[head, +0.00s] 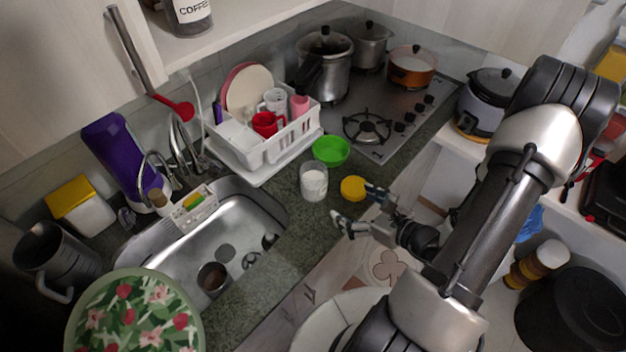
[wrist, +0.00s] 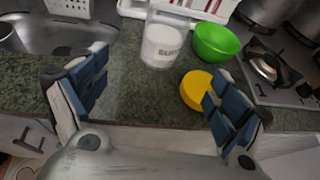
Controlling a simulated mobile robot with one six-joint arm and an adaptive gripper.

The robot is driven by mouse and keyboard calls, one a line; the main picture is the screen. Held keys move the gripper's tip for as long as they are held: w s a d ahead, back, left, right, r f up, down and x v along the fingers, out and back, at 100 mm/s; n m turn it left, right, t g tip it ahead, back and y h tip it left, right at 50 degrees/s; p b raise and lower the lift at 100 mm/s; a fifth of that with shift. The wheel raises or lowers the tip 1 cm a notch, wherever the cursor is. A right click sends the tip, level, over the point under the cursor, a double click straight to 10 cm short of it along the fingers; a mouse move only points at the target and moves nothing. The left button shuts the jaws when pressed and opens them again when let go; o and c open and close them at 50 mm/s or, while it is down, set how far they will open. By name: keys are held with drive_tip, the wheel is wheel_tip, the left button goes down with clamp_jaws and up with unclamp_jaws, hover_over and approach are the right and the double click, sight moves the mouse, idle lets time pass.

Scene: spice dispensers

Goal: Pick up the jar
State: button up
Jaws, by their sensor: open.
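A clear jar with white contents (head: 313,183) stands upright on the green stone counter, between the sink and the green bowl. In the wrist view the jar (wrist: 161,46) stands ahead of my gripper and shows partial dark lettering. A yellow round lid (head: 353,188) lies on the counter to the right of the jar; in the wrist view the lid (wrist: 197,90) is partly behind my right finger. My gripper (head: 358,209) is open and empty at the counter's front edge, apart from the jar. In the wrist view its blue-padded fingers (wrist: 155,100) are spread wide.
A green bowl (head: 331,150) sits just behind the jar, close to it. A white dish rack (head: 275,145) with cups and plates stands farther back. The steel sink (head: 240,232) lies to the left, the gas stove (head: 375,125) to the back right.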

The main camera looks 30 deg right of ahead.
sight(323, 189)
drive_tip(key=x, duration=0.3)
drive_tip(key=b+x, duration=0.1)
drive_tip(key=x, duration=0.7)
drive_tip(key=shift+d+f+b, duration=0.2)
drive_tip(key=shift+f+b, duration=0.1)
drive_tip(key=shift+f, duration=0.05)
drive_tip(key=shift+m, duration=0.3)
drive_tip(key=shift+b+x, duration=0.5)
drive_tip(key=shift+x, duration=2.6)
drive_tip(key=shift+r, duration=0.2)
drive_tip(key=c, duration=1.6)
drive_tip(key=shift+w+d+r, duration=0.1)
drive_tip(key=shift+c, duration=0.5)
